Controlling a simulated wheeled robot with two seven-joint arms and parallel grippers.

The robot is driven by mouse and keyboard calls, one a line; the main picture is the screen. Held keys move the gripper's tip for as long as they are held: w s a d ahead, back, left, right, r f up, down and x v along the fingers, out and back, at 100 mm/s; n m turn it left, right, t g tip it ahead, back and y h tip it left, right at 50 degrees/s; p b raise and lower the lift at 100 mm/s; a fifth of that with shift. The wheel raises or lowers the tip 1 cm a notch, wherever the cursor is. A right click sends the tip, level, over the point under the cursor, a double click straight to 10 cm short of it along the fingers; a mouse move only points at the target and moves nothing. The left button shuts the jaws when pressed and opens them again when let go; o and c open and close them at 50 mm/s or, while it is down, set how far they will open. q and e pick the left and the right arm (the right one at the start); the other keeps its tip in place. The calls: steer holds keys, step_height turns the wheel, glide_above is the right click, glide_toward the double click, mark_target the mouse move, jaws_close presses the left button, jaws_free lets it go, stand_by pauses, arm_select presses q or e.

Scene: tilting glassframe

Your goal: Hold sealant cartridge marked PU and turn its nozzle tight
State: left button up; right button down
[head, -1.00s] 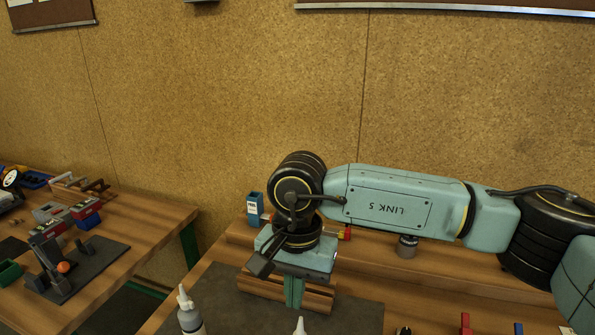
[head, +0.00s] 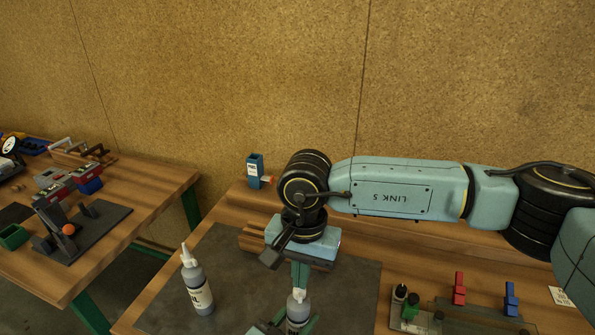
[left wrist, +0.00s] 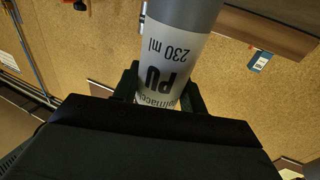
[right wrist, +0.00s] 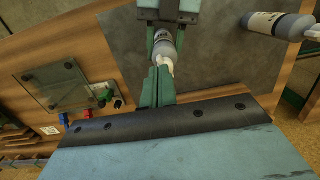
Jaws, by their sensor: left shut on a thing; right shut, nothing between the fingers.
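The PU cartridge, grey with a white label, stands with its white nozzle up in the head view (head: 296,309). Its label reads PU and 230 ml in the left wrist view (left wrist: 168,55). My left gripper (head: 284,328) is shut around the cartridge body; its fingers flank the label in the left wrist view (left wrist: 162,88). My right gripper (head: 300,275) points down over the cartridge, fingers shut and empty. In the right wrist view its fingertips (right wrist: 158,72) are close beside the nozzle (right wrist: 167,66); I cannot tell whether they touch it.
A second, similar bottle (head: 197,285) with a white nozzle stands on the grey mat (head: 235,262) to the left. A fixture with red and blue clamps (head: 459,288) is at the right. A blue box (head: 255,170) stands at the back.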

steer(key=shift+w, duration=0.3)
stand_by(0.7)
arm_select(q)
steer(key=shift+s, duration=0.1)
arm_select(e)
steer(key=shift+w+a, duration=0.2)
steer(key=shift+a, duration=0.1)
stand_by(0.3)
arm_select(q)
steer(key=shift+d, duration=0.1)
arm_select(e)
steer(key=shift+s+a, duration=0.1)
steer(key=shift+s+a+r, duration=0.1)
steer(key=shift+s+a, duration=0.05)
steer(key=shift+s, duration=0.15)
step_height(320, 180, up, 6)
steer(key=shift+w+f, duration=0.1)
steer(key=shift+w, duration=0.05)
stand_by(0.4)
arm_select(q)
steer(key=o, duration=1.3)
